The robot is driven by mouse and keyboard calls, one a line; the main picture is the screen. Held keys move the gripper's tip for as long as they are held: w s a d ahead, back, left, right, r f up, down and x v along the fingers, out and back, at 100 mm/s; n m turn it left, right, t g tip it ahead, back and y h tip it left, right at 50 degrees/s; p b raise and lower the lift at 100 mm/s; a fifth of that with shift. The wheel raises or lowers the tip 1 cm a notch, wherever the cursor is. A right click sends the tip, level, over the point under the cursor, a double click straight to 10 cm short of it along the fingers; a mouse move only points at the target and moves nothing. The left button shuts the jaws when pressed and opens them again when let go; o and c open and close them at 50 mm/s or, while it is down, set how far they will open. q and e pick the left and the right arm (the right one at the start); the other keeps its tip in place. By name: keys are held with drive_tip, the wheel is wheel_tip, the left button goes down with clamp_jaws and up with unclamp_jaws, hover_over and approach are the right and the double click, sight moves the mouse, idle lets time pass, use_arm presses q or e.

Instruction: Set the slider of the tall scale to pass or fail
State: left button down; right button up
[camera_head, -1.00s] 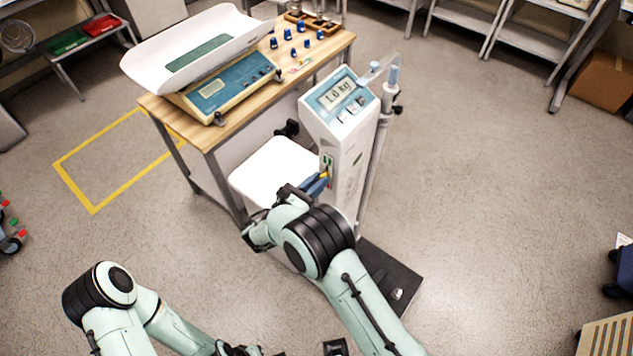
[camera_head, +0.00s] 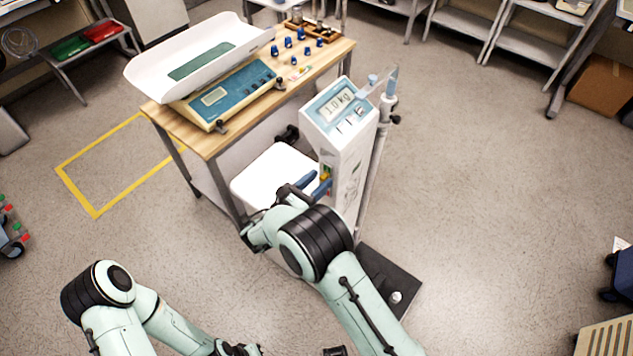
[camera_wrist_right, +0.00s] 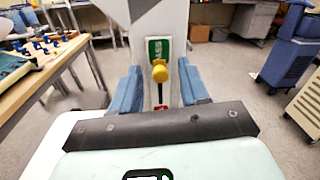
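The tall scale (camera_head: 345,150) is a white column with a display reading 1.0 kg. Its slider has a yellow knob, which shows in the right wrist view (camera_wrist_right: 160,72), at the upper end of a dark vertical slot. The knob is at the lower edge of the green PASS label (camera_wrist_right: 154,48); a red mark lies below at the slot's foot. My right gripper (camera_wrist_right: 160,88) is open, its blue fingers on either side of the knob and apart from it; it also shows in the head view (camera_head: 314,184). My left wrist is at the bottom edge, its fingers not discernible.
A wooden table (camera_head: 212,142) with a baby scale (camera_head: 228,92) and blue weights stands left of the column. A white seat-like surface (camera_head: 272,172) is beside my right gripper. The scale's dark base (camera_head: 388,280) is on the floor. Open floor lies to the right.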

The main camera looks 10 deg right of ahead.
drive_tip(key=b+v, duration=0.1)
drive_tip(key=v, duration=1.2)
drive_tip(key=shift+s+a, duration=0.15)
